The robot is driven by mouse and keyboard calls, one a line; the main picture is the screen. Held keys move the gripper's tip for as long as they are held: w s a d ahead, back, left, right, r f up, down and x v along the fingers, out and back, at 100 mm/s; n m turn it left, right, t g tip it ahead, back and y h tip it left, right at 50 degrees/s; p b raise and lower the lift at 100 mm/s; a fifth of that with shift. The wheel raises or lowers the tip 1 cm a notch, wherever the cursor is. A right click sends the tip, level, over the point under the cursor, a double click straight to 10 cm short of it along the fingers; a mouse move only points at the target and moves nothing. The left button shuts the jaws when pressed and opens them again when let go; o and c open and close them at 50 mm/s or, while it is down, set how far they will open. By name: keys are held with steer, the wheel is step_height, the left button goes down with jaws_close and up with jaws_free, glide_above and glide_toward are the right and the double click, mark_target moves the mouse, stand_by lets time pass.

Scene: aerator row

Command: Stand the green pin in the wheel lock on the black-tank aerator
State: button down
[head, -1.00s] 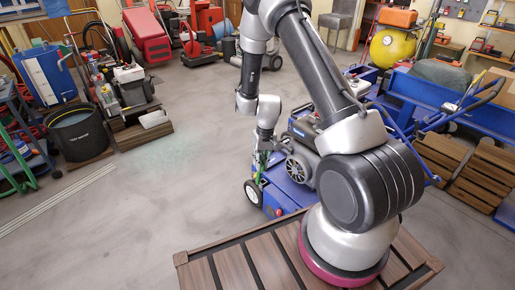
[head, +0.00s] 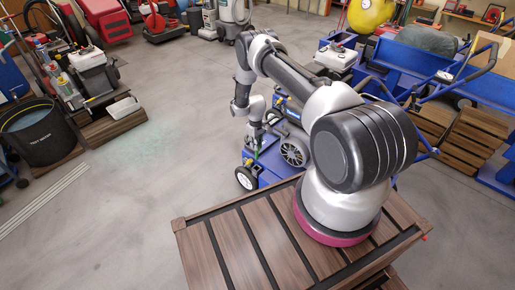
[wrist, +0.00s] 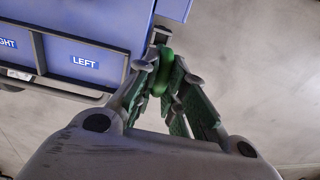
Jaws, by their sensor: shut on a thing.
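My gripper (wrist: 166,76) is shut on the green pin (wrist: 167,58), whose rounded green part shows between the fingertips in the wrist view. The fingers hide much of it. In the head view my gripper (head: 257,150) is small, above the near left end of a blue machine (head: 247,158), close to its black wheel (head: 246,179). I take this machine as the aerator, but cannot make out its black tank clearly. The wrist view shows its blue top (wrist: 90,35) with a "LEFT" label (wrist: 85,62). The fingertips are by its edge. The wheel lock cannot be told apart.
A second blue machine with a white tank (head: 336,58) stands behind. A blue cart (head: 470,90) and wooden pallets (head: 480,140) are at the right. A black tub (head: 40,130) stands at the left.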

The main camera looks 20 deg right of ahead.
mark_target(256, 157)
steer(key=shift+f, duration=2.95)
steer(key=shift+f, duration=0.1)
steer(key=shift+f, duration=0.5)
steer(key=shift+f, duration=0.1)
steer(key=shift+f, duration=1.65)
steer(key=c, duration=1.4)
jaws_free()
